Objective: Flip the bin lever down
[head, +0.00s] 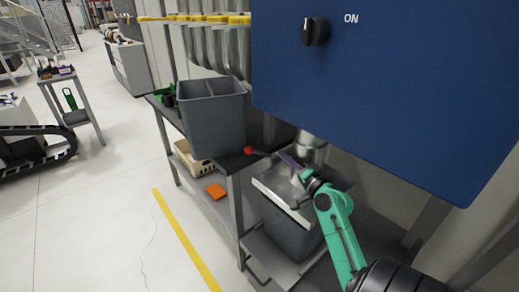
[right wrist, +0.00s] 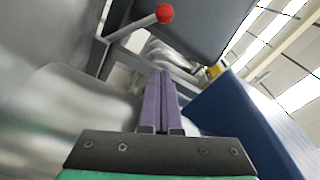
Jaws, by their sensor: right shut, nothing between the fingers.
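The bin lever has a red ball knob (head: 248,150) on a thin grey rod, beside the shelf's edge in the head view. In the right wrist view the red knob (right wrist: 165,13) is at the top, with its rod running down to the left. The grey bin (head: 285,225) stands under the blue cabinet. My right gripper (head: 287,160) is above the bin, to the right of the knob. Its purple fingers (right wrist: 161,100) are shut and empty, and point toward the knob's side without visibly touching it. My left gripper is not in view.
A blue cabinet (head: 400,80) with a black knob (head: 314,31) marked ON overhangs on the right. A grey divided tub (head: 212,115) sits on the shelf to the left, above a beige basket (head: 190,160) and an orange item (head: 215,191). Floor left of the yellow line (head: 185,240) is clear.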

